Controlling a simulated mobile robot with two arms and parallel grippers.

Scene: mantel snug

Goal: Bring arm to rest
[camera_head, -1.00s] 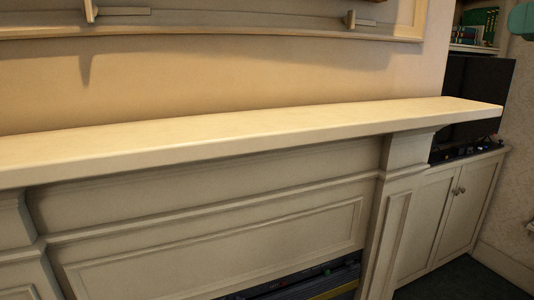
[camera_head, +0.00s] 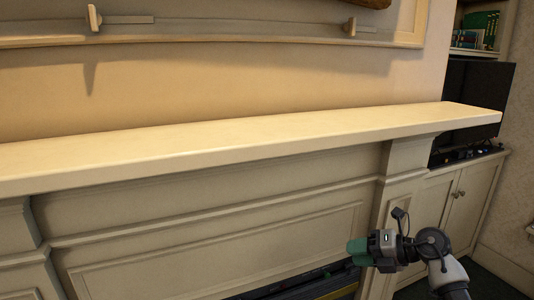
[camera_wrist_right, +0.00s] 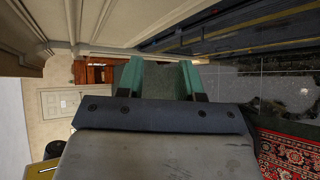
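My right gripper (camera_head: 353,251) has green fingers and is at the lower right of the head view. It is in front of the fireplace surround, below the mantel shelf (camera_head: 250,138), and points left. In the right wrist view the two green fingers (camera_wrist_right: 160,68) stand apart with nothing visible held between them. My left gripper is not in view.
The pale mantel shelf juts out above my right gripper, and its top is bare. A white cabinet (camera_head: 462,200) with a dark screen (camera_head: 475,95) above it stands at the right. A patterned red rug (camera_wrist_right: 290,155) shows in the wrist view.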

